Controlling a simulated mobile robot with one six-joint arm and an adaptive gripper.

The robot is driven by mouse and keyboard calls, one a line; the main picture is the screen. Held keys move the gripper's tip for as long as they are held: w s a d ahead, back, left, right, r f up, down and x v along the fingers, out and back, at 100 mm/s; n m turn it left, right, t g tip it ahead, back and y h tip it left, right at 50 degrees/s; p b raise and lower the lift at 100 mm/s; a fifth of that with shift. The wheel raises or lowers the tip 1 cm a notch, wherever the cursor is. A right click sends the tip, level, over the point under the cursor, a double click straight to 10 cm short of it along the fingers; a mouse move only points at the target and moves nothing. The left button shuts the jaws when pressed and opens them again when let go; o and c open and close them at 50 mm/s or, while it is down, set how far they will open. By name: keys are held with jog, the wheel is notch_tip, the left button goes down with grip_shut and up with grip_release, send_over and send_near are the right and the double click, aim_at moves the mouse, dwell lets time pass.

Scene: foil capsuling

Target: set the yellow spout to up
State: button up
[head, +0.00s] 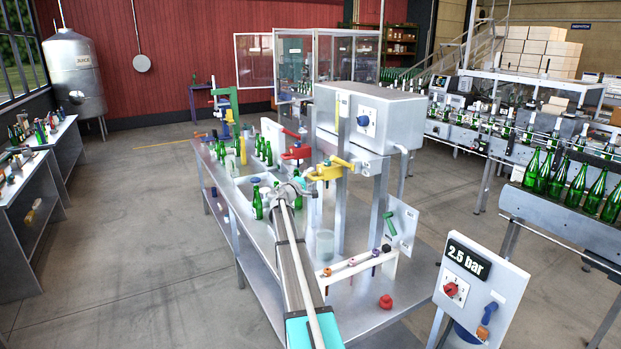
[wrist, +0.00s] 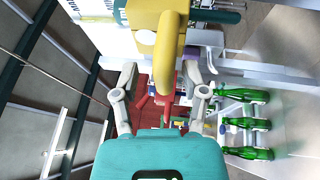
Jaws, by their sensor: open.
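The yellow spout (head: 325,172) sticks out from the front of the grey metal box machine in the head view, with a yellow lever-like piece at its right. In the wrist view the yellow spout (wrist: 172,45) fills the top middle, with a rounded end facing the camera. My gripper (wrist: 160,82) is open, one finger on each side of the spout's lower part. I cannot tell whether either finger touches it. In the head view my gripper (head: 288,188) is just left of and below the spout, partly hidden by my arm.
Green bottles (head: 257,202) stand on the bench near my gripper. A clear cup (head: 325,243) and a red knob (head: 385,301) are on the bench to the right. A panel reading 2.5 bar (head: 468,262) stands at front right.

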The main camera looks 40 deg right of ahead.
jog(key=shift+f, duration=0.15)
notch_tip(320, 180, down, 21)
jog(key=b, duration=2.1)
jog(key=s+a+f+m+y, duration=0.1)
jog(key=s+a+f, duration=0.1)
jog(key=a, duration=0.7)
jog(key=s+a+f+g+y, duration=0.1)
jog(key=s+a, duration=0.2)
jog(key=a, duration=0.6)
jog(key=shift+s+a+f+m, duration=0.3)
jog(key=shift+a+f+m, duration=0.05)
jog(key=shift+m, duration=0.05)
jog(key=w+d+r+n+t+h, duration=0.1)
jog(key=w+d+r+h, duration=0.1)
jog(key=d, duration=0.3)
jog(key=shift+w+r+n+b, duration=0.4)
jog(key=shift+w+r+b, duration=0.05)
jog(key=shift+w+r, duration=0.1)
jog(key=shift+d, duration=0.2)
